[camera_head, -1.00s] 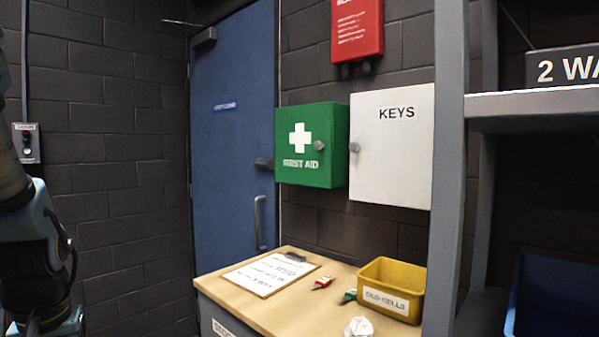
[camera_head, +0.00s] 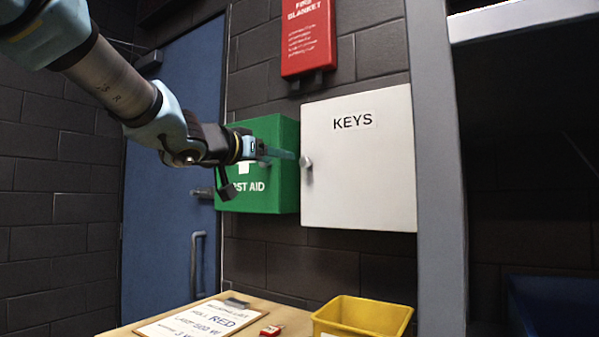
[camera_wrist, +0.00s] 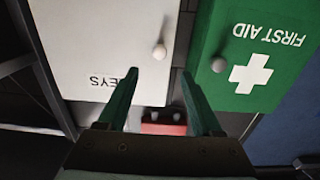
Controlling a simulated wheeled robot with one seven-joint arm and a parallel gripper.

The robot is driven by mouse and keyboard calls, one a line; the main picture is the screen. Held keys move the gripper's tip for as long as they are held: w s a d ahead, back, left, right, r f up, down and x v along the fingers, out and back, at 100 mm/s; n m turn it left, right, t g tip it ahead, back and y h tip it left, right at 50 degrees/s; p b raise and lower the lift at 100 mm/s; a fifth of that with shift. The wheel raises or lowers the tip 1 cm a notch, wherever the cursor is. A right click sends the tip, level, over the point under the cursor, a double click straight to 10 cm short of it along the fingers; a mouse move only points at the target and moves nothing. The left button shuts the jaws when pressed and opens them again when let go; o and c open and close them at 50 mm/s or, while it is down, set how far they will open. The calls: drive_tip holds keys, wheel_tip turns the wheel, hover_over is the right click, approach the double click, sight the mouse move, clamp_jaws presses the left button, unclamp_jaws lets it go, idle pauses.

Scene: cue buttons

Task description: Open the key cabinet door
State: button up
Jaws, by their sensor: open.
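The white key cabinet (camera_head: 360,165) labelled KEYS hangs on the dark block wall, and its door looks shut. Its round grey knob (camera_head: 305,162) is at the door's left edge. My gripper (camera_head: 292,155) reaches from the left across the front of the green first aid box, with its fingertips close to the knob. In the wrist view my gripper (camera_wrist: 160,85) is open with nothing between its fingers. There the key cabinet (camera_wrist: 95,40) appears upside down, and the knob (camera_wrist: 159,52) lies ahead, beyond and between the fingertips. I cannot see any contact with the knob.
The green first aid box (camera_head: 285,190) hangs just left of the cabinet, partly behind my arm. A red fire blanket case (camera_head: 308,40) is above. A grey shelf post (camera_head: 437,170) stands close on the right. Below are a clipboard (camera_head: 200,320) and a yellow bin (camera_head: 362,315).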

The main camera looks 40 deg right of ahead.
sight(303, 163)
drive_tip(key=p+x, duration=0.1)
drive_tip(key=x, duration=0.9)
drive_tip(key=shift+d, duration=0.35)
clamp_jaws()
idle(1.0)
